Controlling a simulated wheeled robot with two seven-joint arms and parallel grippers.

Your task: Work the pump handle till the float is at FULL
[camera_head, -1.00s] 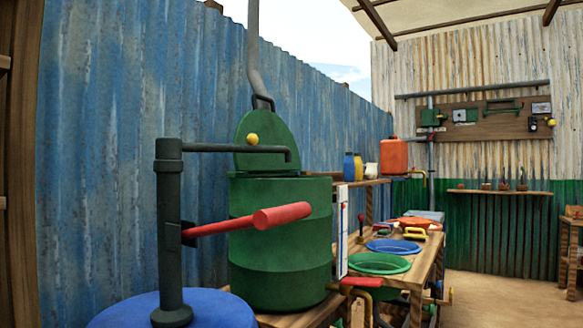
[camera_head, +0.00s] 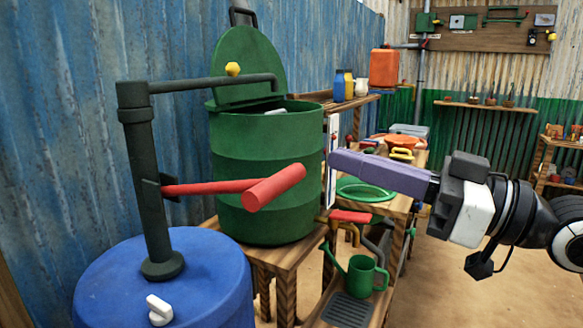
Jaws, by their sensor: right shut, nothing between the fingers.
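The dark pump (camera_head: 148,185) stands upright on the blue drum (camera_head: 205,275). Its red handle (camera_head: 272,187) sticks out to the right, roughly level, with a thick red grip at its end. The pump spout reaches over the green barrel (camera_head: 265,165), whose lid (camera_head: 247,60) is tilted up. A white gauge strip (camera_head: 332,140) is on the barrel's right side, partly hidden behind my right gripper; I cannot read the float or its mark. My right gripper (camera_head: 338,160) is shut and empty, pointing left, right of the red grip and apart from it. My left gripper is out of view.
A wooden bench with a green dish (camera_head: 367,192) is behind my right gripper. A green watering can (camera_head: 358,275) stands low at the front right. An orange container (camera_head: 384,68) is on the back shelf. Open floor lies at the right.

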